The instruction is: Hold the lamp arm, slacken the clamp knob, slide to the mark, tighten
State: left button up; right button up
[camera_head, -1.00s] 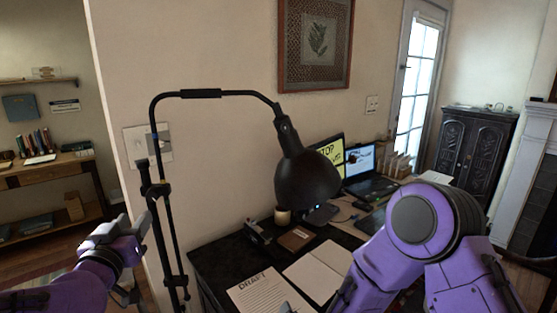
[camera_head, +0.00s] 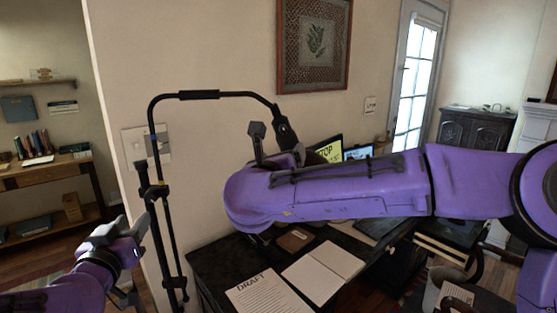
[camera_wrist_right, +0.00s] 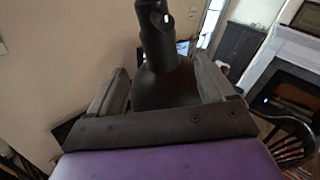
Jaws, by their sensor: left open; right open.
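The black lamp's arm (camera_head: 235,93) runs across the top of a thin upright stand (camera_head: 170,235) and bends down to a joint (camera_head: 285,130). A clamp (camera_head: 157,191) sits on the stand; its knob and any mark are too small to tell. My left gripper (camera_head: 137,258) is open and empty, just left of the stand below the clamp. My right gripper (camera_head: 278,148) is open near the lamp joint, and its arm hides the lampshade in the head view. In the right wrist view the lampshade (camera_wrist_right: 165,87) shows between the open fingers; contact cannot be told.
A dark desk (camera_head: 215,262) holds a DRAFT sheet (camera_head: 262,297), an open blank notebook (camera_head: 325,270) and screens, partly behind my right arm. A wall switch (camera_head: 160,143) is behind the stand. Bookshelves are at left, and a chair (camera_wrist_right: 290,140) is at right.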

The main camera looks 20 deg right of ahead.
aim_at(287, 148)
jog(key=x, duration=0.9)
jog(key=c, duration=0.4)
grip_shut()
jog(key=c, duration=0.6)
grip_release()
pick_arm(q)
jog(key=o, duration=0.3)
pick_arm(e)
jog(key=shift+c, duration=0.7)
